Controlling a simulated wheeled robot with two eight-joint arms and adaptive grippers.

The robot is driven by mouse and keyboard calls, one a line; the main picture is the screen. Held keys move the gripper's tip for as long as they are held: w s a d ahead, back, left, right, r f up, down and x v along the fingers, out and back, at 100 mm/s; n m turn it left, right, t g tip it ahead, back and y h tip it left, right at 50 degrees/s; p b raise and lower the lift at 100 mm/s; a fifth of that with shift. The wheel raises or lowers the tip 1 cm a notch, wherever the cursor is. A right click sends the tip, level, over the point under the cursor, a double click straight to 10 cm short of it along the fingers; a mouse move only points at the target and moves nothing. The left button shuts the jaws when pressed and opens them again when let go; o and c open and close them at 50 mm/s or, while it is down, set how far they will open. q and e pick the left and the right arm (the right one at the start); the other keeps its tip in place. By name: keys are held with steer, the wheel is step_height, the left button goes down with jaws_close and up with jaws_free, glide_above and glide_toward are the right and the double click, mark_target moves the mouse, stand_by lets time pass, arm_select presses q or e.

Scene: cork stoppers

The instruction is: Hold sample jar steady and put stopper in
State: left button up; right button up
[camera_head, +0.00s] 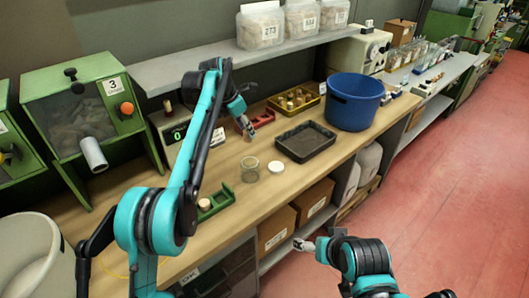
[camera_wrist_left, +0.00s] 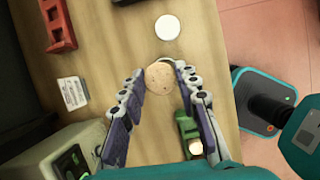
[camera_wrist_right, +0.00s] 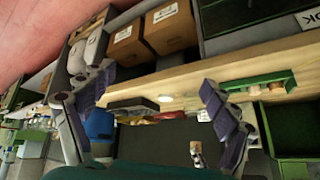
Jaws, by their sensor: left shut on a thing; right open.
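The clear glass sample jar (camera_head: 250,170) stands upright and open on the wooden bench. My left gripper (camera_head: 247,130) is above and behind it, apart from it. In the left wrist view the left gripper (camera_wrist_left: 160,78) is shut on a round tan cork stopper (camera_wrist_left: 158,86); part of the jar's rim (camera_wrist_left: 160,62) shows past its edge. Another cork (camera_head: 205,204) sits in the green holder (camera_head: 222,199) at the front left. My right gripper (camera_head: 303,244) is low in front of the bench; in the right wrist view it is open and empty (camera_wrist_right: 150,90).
A white round lid (camera_head: 276,167) lies right of the jar. Behind are a black tray (camera_head: 305,142), a yellow bin (camera_head: 293,101) and a blue tub (camera_head: 354,102). A red rack (camera_head: 262,118) stands near the left gripper, and a balance (camera_head: 180,132) at the left.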

steer(key=w+a+r+m+y, duration=0.1)
steer(key=w+a+m+y, duration=0.15)
steer(key=w+m, duration=0.35)
steer(key=m+t+y, duration=0.1)
steer(key=m+y, duration=0.7)
steer(key=m, duration=1)
glide_toward(257, 174)
steer(key=shift+w+a+f+h, duration=0.25)
steer(key=shift+a+f, duration=0.15)
steer(key=shift+f, duration=0.05)
steer(key=shift+w+a+f+t, duration=0.25)
steer(key=shift+w+f+t, duration=0.05)
steer(key=shift+w, duration=0.05)
steer(key=x, duration=1.1)
steer(key=shift+a, duration=0.15)
